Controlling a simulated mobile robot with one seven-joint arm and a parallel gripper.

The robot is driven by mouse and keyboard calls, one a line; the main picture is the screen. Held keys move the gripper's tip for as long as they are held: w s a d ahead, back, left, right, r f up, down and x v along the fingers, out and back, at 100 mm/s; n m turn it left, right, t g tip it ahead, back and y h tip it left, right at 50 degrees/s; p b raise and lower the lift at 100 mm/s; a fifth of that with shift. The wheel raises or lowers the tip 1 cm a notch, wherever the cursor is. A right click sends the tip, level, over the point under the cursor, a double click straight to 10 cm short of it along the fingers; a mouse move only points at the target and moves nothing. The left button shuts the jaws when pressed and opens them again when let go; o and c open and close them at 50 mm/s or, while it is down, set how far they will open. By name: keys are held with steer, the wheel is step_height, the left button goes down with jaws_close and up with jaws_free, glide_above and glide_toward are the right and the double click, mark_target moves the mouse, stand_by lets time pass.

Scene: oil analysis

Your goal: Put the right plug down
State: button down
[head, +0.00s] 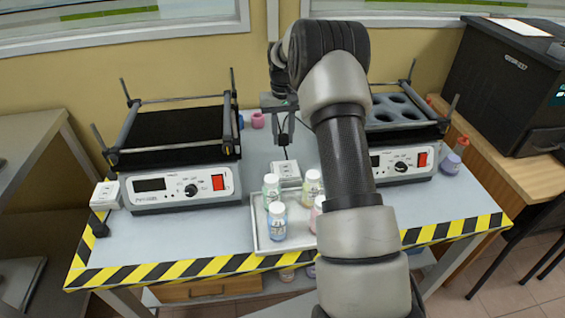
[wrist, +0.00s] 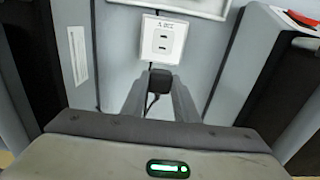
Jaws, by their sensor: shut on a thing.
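My gripper (wrist: 160,104) is shut on a small black plug (wrist: 160,80) with a dark cable, seen between the fingertips in the wrist view. In the head view my gripper (head: 284,128) hangs over the back middle of the table, between the two shakers. A white socket box (head: 286,172) sits on the table below and in front of it. The same box (wrist: 163,40) shows in the wrist view with two dark slots, and no plug is in them. The plug appears apart from the box; its exact height above the table cannot be told.
The left shaker (head: 180,186) has a black top; the right shaker (head: 402,160) has a holed grey top and is partly hidden by my arm. A tray (head: 262,240) with several bottles stands in front. Another white socket box (head: 105,195) is at the left. Small pink and purple items lie behind.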

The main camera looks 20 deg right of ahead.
steer(key=w+d+b, duration=0.1)
steer(key=w, duration=0.4)
steer(key=b, duration=0.2)
glide_above(281, 158)
step_height(281, 158, down, 10)
steer(key=shift+s+r, duration=0.15)
steer(key=shift+r, duration=0.1)
steer(key=shift+f, duration=0.1)
steer(key=shift+f+b, duration=0.4)
steer(key=shift+f, duration=0.1)
steer(key=c, duration=1.4)
jaws_free()
